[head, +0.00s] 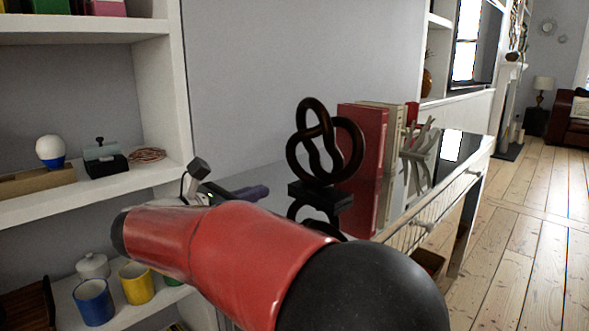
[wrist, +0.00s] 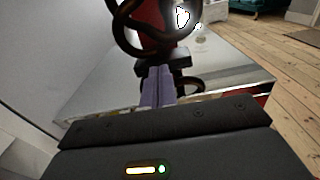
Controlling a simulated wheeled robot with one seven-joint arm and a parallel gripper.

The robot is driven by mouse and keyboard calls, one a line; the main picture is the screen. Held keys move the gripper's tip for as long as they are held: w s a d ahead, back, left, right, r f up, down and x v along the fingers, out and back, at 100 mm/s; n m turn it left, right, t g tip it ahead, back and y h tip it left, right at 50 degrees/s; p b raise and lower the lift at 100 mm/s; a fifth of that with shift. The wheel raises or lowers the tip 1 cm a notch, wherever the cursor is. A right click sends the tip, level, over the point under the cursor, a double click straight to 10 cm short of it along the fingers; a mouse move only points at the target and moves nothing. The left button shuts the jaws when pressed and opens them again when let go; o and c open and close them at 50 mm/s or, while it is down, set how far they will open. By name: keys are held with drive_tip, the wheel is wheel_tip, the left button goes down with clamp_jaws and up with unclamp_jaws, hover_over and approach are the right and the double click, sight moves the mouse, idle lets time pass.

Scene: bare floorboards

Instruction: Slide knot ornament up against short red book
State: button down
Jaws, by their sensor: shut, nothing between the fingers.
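The dark knot ornament (head: 320,180) stands upright on its black base on a glossy tabletop, which mirrors it. A red book (head: 374,135) stands upright just behind and to its right; from the head I cannot tell whether they touch. My gripper (head: 262,191) is shut and empty, low over the tabletop, left of the ornament's base. In the wrist view, my pale purple fingers (wrist: 157,72) point at the ornament's base (wrist: 168,59), very close; contact is unclear. Red of the book (wrist: 150,38) shows behind the knot (wrist: 122,30). My red arm hides part of the table.
A beige book (head: 392,112) stands beside the red one, with another red item (head: 412,113) beyond. A branching grey ornament (head: 420,155) stands right of them. A wall is behind the table (head: 462,150). White shelves (head: 150,185) with mugs and small items are at left.

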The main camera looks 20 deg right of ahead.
approach(312, 168)
drive_tip(key=x, duration=0.7)
idle(0.3)
drive_tip(key=p+x, duration=0.3)
drive_tip(key=x, duration=1)
drive_tip(key=shift+d+r, duration=0.1)
drive_tip(key=shift+r, duration=0.05)
